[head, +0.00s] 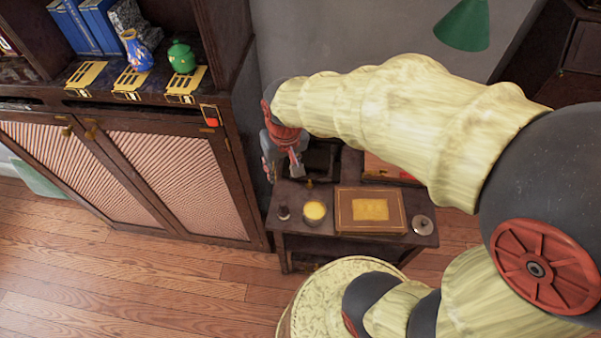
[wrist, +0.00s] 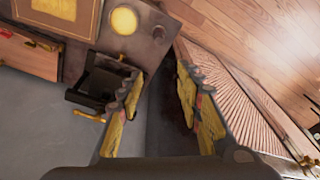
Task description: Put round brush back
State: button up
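I cannot pick out a round brush with certainty in either view. My gripper (wrist: 158,80) is open, with its two ragged yellow-and-grey fingers apart and nothing visible between them. In the head view my gripper (head: 282,163) points down at the back left of the small dark table (head: 340,243), beside the cabinet. A dark square holder (wrist: 100,82) lies left of the fingers in the wrist view. A thin gold piece (wrist: 89,116) is at its edge. A small dark knobbed item (head: 283,212) stands at the table's left front.
A yellow-filled bowl (head: 315,211), a brown box with a gold panel (head: 370,211) and a round metal lid-like thing (head: 423,225) sit on the table. The cabinet (head: 180,180) stands close on the left. A blue vase (head: 136,52) and green teapot (head: 181,57) are on its shelf.

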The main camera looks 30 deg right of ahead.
jog(key=s+r+n+t, duration=0.1)
jog(key=s+r+t, duration=0.2)
jog(key=s+r, duration=0.8)
notch_tip(320, 180, up, 2)
jog(key=shift+s+r+t, duration=0.2)
jog(key=shift+s+t, duration=0.05)
jog(key=shift+t, duration=0.05)
